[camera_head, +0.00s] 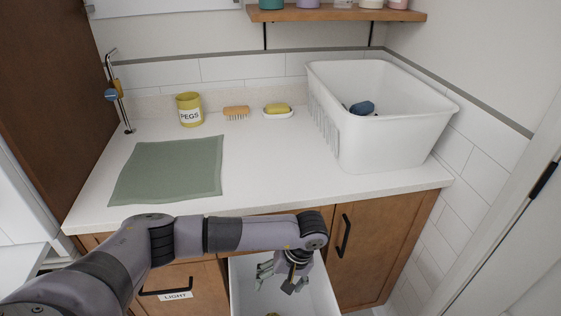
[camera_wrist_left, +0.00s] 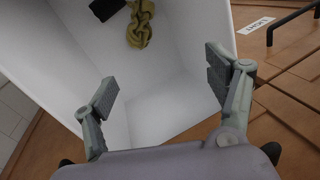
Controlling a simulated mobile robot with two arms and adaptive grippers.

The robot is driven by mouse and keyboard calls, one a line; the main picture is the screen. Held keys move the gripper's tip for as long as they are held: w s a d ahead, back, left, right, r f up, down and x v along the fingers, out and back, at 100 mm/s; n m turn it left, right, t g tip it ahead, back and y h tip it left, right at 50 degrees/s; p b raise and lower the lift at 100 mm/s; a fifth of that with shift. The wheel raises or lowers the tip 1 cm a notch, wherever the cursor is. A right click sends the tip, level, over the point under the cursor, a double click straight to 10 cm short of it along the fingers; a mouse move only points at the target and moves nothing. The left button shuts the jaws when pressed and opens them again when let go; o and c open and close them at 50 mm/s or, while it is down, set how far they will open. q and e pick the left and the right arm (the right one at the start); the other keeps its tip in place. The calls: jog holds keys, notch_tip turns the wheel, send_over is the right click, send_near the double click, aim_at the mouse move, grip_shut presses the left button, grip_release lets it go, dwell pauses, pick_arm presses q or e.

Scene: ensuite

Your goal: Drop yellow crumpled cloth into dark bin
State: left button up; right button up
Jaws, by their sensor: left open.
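The yellow crumpled cloth (camera_wrist_left: 139,26) lies inside a white open drawer-like container (camera_wrist_left: 150,108), near the top of the left wrist view. In the head view only a small yellow bit (camera_head: 272,314) shows at the bottom edge. My left gripper (camera_head: 279,281) points down over the white container (camera_head: 322,295), its fingers apart with nothing between them. In the left wrist view the open fingers (camera_wrist_left: 160,75) are apart from the cloth. No dark bin shows in either view. My right gripper is not in view.
A dark object (camera_wrist_left: 107,9) lies beside the cloth. The white counter (camera_head: 270,165) above holds a green mat (camera_head: 168,170), a yellow pegs pot (camera_head: 189,110), a brush (camera_head: 236,112), a soap dish (camera_head: 278,114) and a large white basket (camera_head: 385,140). Cabinet doors (camera_head: 375,240) flank the container.

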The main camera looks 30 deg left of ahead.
pick_arm(q)
jog(key=shift+r, duration=0.1)
jog(key=v, duration=1.1)
jog(key=shift+d+r, duration=0.2)
jog(key=shift+r, duration=0.2)
jog(key=shift+w, duration=0.1)
